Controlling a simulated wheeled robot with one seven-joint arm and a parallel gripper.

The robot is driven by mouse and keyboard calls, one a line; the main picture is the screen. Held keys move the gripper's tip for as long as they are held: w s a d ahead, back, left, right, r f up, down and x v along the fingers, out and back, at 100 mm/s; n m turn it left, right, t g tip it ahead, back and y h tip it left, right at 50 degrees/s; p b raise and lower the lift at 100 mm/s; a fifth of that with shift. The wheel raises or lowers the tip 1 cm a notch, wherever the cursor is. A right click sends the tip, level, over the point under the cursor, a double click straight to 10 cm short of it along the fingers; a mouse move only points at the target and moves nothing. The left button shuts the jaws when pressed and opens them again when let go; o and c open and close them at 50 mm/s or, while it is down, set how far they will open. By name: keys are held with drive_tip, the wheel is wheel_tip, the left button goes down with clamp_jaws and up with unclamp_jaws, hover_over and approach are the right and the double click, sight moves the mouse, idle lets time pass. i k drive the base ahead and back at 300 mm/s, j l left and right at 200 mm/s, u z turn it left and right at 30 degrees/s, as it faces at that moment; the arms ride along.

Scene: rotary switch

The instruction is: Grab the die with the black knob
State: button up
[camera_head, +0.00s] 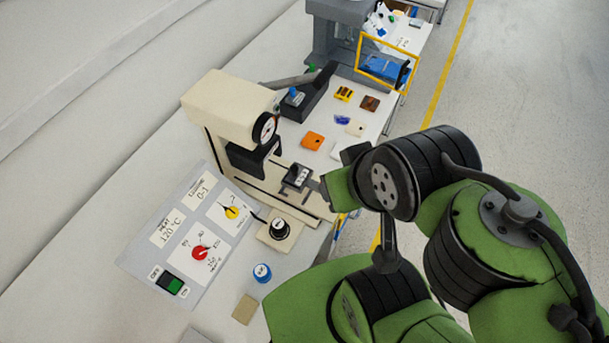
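A round knob with a black top and a white lower part (279,229) stands on a small beige square plate (268,240), in front of the cream press. A small dark block with light marks (297,176) sits on the bed of the cream press (225,105), under its head. The green and black end of my arm reaches in from the right, beside the press bed. My gripper's fingers cannot be made out, so I cannot tell whether they are open or shut. I see nothing clearly held.
A control panel (235,225) with a yellow dial, a red dial and a green switch lies left of the knob. A blue-topped knob (262,273) and a tan square (245,309) lie nearer. Orange (313,140) and other small pieces lie behind the press. A grey machine stands farther back.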

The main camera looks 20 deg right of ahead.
sight(297, 176)
drive_tip(key=k+j+u, duration=0.15)
drive_tip(key=u, duration=0.25)
drive_tip(key=k+j+u, duration=0.1)
drive_tip(key=j+u, duration=0.3)
drive_tip(key=k+j+u, duration=0.1)
drive_tip(key=j+u, duration=0.3)
drive_tip(key=l, duration=0.1)
